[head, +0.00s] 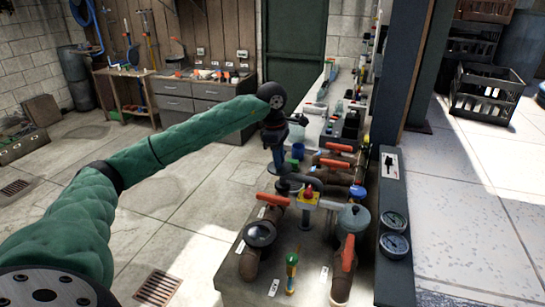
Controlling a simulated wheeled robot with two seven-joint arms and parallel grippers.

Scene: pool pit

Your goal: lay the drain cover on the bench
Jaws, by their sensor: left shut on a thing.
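My left arm reaches in from the left, and my left gripper (280,165) points down over the far part of the pipe-and-valve stand. It is shut on a small dark thing at its fingertips; the thing is partly hidden and blends with the dark fittings behind it, so I cannot tell its shape. A rusty slotted drain cover (158,287) lies in the floor at the lower left. A long bench (318,122) with tools and bottles stands just beyond the gripper. My right gripper is not in view.
The pipe stand (240,288) carries orange-handled valves (273,200) and a red button on yellow (308,193). Gauges (394,245) sit on a dark post at right. Grey drawers (205,95) and black crates (485,92) stand farther back. The left floor is mostly clear.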

